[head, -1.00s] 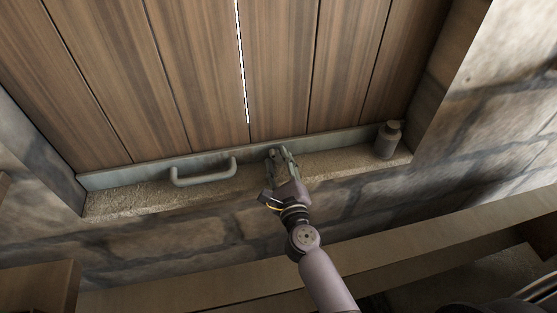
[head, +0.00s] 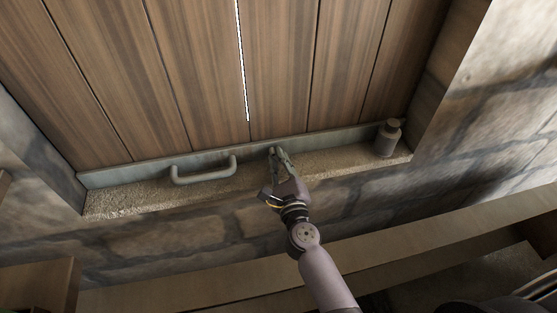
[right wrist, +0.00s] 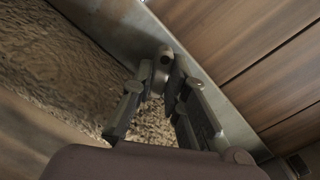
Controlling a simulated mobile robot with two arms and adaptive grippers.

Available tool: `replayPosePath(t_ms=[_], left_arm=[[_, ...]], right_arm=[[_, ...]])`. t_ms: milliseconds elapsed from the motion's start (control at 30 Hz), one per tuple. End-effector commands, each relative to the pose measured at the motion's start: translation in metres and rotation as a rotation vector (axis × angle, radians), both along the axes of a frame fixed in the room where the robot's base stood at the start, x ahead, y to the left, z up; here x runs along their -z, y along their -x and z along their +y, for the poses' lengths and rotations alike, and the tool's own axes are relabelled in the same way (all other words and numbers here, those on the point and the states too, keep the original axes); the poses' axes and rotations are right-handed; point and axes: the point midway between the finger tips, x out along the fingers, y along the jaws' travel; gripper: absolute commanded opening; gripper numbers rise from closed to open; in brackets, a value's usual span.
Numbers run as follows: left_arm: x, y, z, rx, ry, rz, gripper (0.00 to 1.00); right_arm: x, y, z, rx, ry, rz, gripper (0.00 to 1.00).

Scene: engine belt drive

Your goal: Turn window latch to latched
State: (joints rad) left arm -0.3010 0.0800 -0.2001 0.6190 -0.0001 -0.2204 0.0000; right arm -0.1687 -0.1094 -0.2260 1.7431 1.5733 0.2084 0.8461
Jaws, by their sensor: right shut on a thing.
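The window latch is a small grey metal lever with a round end (right wrist: 162,62), mounted on the metal strip along the bottom of the wooden shutter. My right gripper (head: 279,153) reaches up to it from below, at the middle of the strip. In the right wrist view, the two fingers of my right gripper (right wrist: 160,92) stand on either side of the lever and are shut on it. In the head view the fingers mostly hide the latch, so its exact angle is hard to tell. My left gripper is not in view.
A grey bar handle (head: 204,177) sits on the strip left of the latch. A small grey bottle (head: 387,139) stands at the right end of the rough stone sill (head: 135,200). Wooden planks (head: 200,75) fill the recess above. Stone walls flank it.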

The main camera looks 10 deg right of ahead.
Motion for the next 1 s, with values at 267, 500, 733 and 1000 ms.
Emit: replayPosePath(t_ms=[267, 500, 733, 1000], left_arm=[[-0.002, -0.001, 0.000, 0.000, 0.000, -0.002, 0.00], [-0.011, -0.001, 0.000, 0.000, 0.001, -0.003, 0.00], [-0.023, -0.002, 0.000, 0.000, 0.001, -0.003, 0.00], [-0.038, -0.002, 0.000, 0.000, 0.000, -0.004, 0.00]], right_arm=[[0.000, 0.000, 0.000, -0.002, 0.027, 0.001, 0.00], [-0.001, 0.000, 0.001, -0.003, 0.149, 0.001, 0.00], [-0.002, 0.000, 0.001, -0.003, 0.349, 0.003, 0.00], [-0.002, 0.000, 0.000, -0.002, 0.602, 0.004, 0.00]])
